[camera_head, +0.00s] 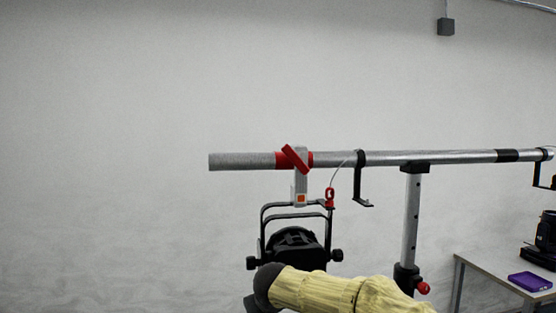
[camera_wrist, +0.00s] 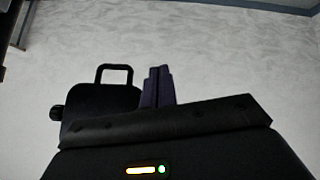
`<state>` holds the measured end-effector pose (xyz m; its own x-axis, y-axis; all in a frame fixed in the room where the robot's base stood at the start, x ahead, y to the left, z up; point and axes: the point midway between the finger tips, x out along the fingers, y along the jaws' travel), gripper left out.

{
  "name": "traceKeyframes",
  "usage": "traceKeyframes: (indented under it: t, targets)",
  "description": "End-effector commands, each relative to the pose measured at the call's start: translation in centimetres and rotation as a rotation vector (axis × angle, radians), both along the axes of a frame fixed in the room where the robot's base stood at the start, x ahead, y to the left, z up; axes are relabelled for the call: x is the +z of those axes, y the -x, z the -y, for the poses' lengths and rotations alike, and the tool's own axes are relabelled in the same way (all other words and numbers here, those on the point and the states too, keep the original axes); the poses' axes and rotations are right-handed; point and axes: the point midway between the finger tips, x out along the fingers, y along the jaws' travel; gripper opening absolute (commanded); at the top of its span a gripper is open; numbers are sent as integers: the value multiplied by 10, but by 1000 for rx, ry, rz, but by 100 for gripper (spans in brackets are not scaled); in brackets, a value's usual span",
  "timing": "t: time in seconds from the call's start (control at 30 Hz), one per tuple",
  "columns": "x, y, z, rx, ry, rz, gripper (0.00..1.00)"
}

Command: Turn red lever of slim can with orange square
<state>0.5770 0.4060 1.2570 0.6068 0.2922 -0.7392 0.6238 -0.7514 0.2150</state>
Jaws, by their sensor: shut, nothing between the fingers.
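The slim black can (camera_head: 296,243) hangs below a horizontal silver bar by a grey clamp (camera_head: 301,183). The clamp carries a small orange square (camera_head: 301,198). Its red lever (camera_head: 295,159) sits at the top of the clamp, slanted across the bar. In the wrist view, my gripper (camera_wrist: 159,73) is shut and empty, with its dark purple fingers together. A black body with a loop handle (camera_wrist: 115,72), which looks like a can, stands left of the fingers. The lever and orange square are not in the wrist view. My gripper cannot be made out in the head view.
The silver bar (camera_head: 440,157) rests on an upright stand (camera_head: 411,215). A black hook (camera_head: 361,180) and a red safety clip (camera_head: 330,197) hang right of the clamp. A table (camera_head: 490,268) with a purple item (camera_head: 530,281) stands at right. The space left of the can is clear.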

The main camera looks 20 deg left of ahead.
Motion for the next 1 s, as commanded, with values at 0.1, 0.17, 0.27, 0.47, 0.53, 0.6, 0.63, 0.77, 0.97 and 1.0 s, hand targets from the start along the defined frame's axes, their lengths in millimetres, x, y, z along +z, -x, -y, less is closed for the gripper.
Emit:
traceKeyframes:
  t: [0.1, 0.17, 0.27, 0.47, 0.53, 0.6, 0.63, 0.77, 0.97, 1.0]
  targets:
    - [7, -8, 8, 62, 275, 155, 0]
    - [15, -14, 12, 86, 413, 239, 0]
    - [37, -20, 18, 115, 642, 381, 0]
    - [110, -20, 13, 126, 1079, 691, 0]
    - [142, -14, 7, 108, 1223, 804, 0]
    - [177, -2, -4, 81, 1360, 922, 0]
    - [192, 5, -8, 64, 1415, 972, 0]
    - [243, 32, -26, -13, 1597, 1146, 0]
    - [267, 48, -34, -64, 1685, 1234, 0]
    - [266, 48, -34, -64, 1685, 1234, 0]
